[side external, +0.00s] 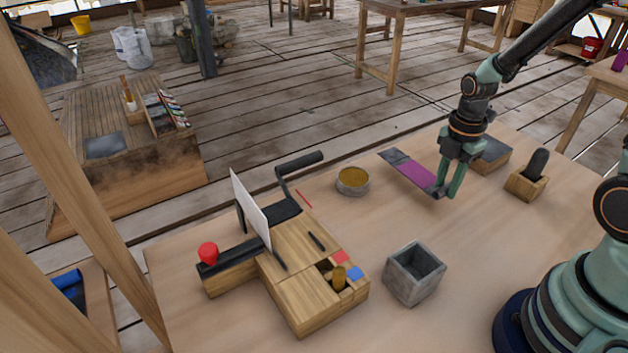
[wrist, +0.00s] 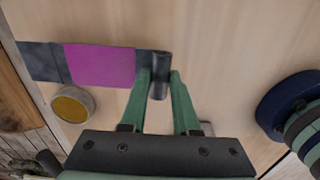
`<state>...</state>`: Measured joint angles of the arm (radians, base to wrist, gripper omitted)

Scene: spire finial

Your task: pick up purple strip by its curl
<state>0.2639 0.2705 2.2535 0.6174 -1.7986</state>
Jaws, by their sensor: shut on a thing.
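The purple strip (side external: 414,174) has a purple middle and dark grey ends. In the wrist view the strip (wrist: 98,66) runs leftward from my gripper (wrist: 161,76), and its dark rolled curl (wrist: 161,62) stands between my two green fingers. In the side view my gripper (side external: 443,191) points down at the strip's near right end, shut on the curl there. The fingers partly hide the curl in the side view. I cannot tell whether the strip touches the table or hangs just above it.
A round tin with yellow contents (side external: 352,181) stands left of the strip. A grey open box (side external: 414,273) and a wooden fixture (side external: 300,250) with a black lever and white panel are nearer. Bare table (side external: 480,245) lies between.

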